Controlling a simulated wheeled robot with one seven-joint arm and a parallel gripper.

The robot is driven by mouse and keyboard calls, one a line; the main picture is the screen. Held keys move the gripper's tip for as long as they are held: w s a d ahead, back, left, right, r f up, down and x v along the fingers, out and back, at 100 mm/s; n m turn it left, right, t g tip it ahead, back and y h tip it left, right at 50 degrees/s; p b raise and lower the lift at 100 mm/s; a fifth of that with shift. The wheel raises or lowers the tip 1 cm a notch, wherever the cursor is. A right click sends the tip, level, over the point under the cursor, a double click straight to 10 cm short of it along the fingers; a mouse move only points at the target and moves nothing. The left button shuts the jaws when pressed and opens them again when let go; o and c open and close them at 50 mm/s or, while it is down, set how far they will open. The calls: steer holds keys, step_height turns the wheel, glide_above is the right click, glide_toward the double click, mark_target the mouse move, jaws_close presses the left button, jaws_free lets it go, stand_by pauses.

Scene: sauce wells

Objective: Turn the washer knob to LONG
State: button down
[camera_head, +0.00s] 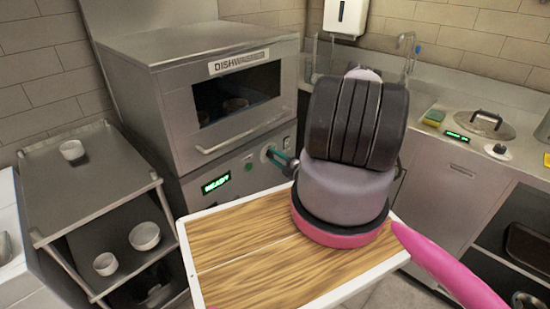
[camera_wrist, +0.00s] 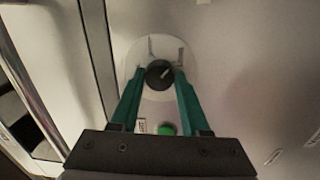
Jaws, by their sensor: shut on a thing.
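The washer knob (camera_wrist: 159,75) is small, round and black, with a pale mark on its face, on a white round dial (camera_wrist: 190,58). In the wrist view my gripper (camera_wrist: 159,72) has its two green fingers on opposite sides of the knob, shut on it. In the head view my gripper (camera_head: 281,157) reaches the front panel of the dishwasher (camera_head: 190,130), and its fingers partly cover the knob there. A green-lit display (camera_head: 216,183) on the panel is too small to read surely. The dial's markings are not readable.
A green button (camera_head: 248,167) sits beside the dial and shows in the wrist view (camera_wrist: 167,129). The dishwasher door handle (camera_head: 232,138) runs above. A rack (camera_head: 90,180) with bowls stands left.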

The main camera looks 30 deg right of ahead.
steer(key=shift+s+m, duration=0.1)
steer(key=shift+m, duration=1.1)
steer(key=shift+c, duration=1.9)
jaws_free()
steer(key=v, duration=1)
steer(key=shift+s, duration=0.4)
steer(key=shift+d, duration=0.1)
